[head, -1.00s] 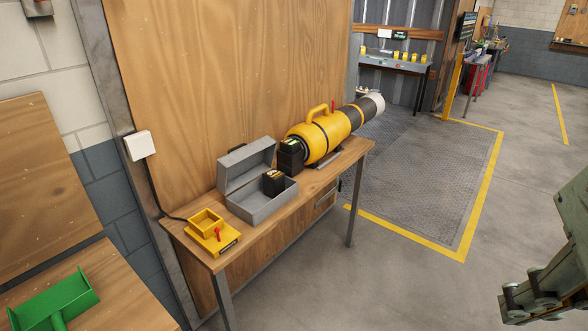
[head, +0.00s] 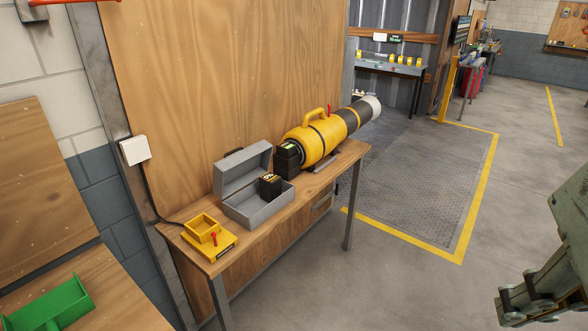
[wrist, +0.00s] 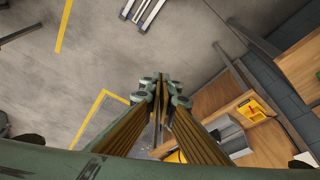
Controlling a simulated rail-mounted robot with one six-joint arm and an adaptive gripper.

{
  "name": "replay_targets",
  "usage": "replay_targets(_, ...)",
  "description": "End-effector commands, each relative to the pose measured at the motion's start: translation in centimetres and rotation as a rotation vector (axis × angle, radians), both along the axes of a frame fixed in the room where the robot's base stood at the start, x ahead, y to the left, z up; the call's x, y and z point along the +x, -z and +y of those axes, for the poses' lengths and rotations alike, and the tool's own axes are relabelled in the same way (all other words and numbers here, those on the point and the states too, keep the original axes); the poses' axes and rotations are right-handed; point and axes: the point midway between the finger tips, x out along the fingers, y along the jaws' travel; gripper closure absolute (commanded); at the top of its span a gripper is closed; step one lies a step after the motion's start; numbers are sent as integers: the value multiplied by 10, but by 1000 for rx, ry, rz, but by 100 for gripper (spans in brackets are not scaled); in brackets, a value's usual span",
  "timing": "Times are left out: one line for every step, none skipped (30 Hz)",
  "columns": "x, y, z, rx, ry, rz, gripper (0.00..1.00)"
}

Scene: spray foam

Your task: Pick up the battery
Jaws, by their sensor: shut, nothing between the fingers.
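A black battery (head: 270,186) with a pale-marked top stands in the open grey case (head: 262,211) on the wooden bench. Another black block (head: 287,158) with a greenish top sits at the rear end of the yellow blower-like machine (head: 319,143). My gripper, partly shown at the right edge of the head view (head: 540,300), is well away from the bench. In the wrist view its fingers (wrist: 160,77) are together and empty, above the floor. The fingers hide part of the bench there, and I cannot make out the battery in that view.
A yellow charger-like holder (head: 208,237) with a red lever stands at the bench's near end, cabled to a white wall box (head: 134,150). The case's raised lid (head: 242,167) stands on its wall side. A green object (head: 50,305) lies on another wooden surface. Floor before the bench is clear.

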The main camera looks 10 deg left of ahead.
Motion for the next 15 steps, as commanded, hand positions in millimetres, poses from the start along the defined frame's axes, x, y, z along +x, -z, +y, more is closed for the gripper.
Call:
replay_targets(0, 0, 0, 0, 0, 0, 100)
replay_targets(0, 0, 0, 0, 0, 0, 100)
replay_targets(0, 0, 0, 0, 0, 0, 100)
replay_targets(0, 0, 0, 0, 0, 0, 100)
replay_targets(0, 0, 0, 0, 0, 0, 100)
replay_targets(0, 0, 0, 0, 0, 0, 100)
replay_targets(0, 0, 0, 0, 0, 0, 100)
replay_targets(0, 0, 0, 0, 0, 0, 100)
replay_targets(0, 0, 0, 0, 0, 0, 100)
replay_targets(0, 0, 0, 0, 0, 0, 98)
replay_targets(0, 0, 0, 0, 0, 0, 95)
replay_targets(0, 0, 0, 0, 0, 0, 92)
replay_targets(0, 0, 0, 0, 0, 0, 89)
replay_targets(0, 0, 0, 0, 0, 0, 86)
replay_targets(0, 0, 0, 0, 0, 0, 83)
